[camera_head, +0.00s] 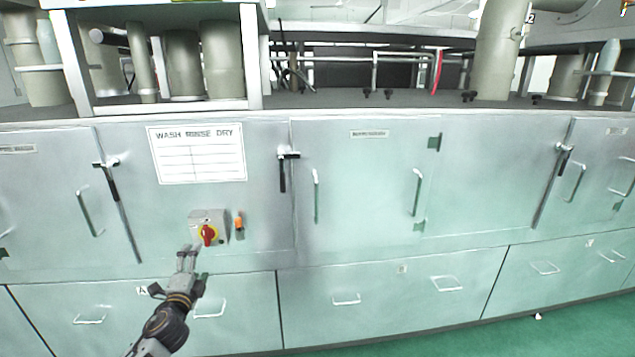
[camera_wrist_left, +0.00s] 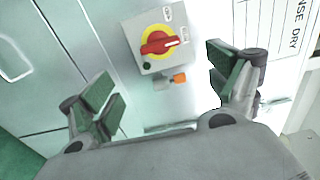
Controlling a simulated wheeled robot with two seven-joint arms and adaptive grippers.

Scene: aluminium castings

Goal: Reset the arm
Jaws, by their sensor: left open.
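My left arm comes in from the bottom left in the head view, and its gripper (camera_head: 187,258) is just below a grey switch box (camera_head: 197,217) on the cabinet front. In the left wrist view the left gripper (camera_wrist_left: 165,85) is open, its two green-padded fingers wide apart with nothing between them. The box's red rotary knob (camera_head: 207,235) on a yellow disc also shows in the left wrist view (camera_wrist_left: 158,42), ahead of the fingers. I cannot tell the exact gap to the box. My right gripper is not in view.
A metal cabinet (camera_head: 365,240) with doors, drawers and protruding handles fills the front. A small orange part (camera_head: 239,222) sits right of the box, under a WASH RINSE DRY sign (camera_head: 197,153). Green floor (camera_head: 520,335) shows at the bottom right.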

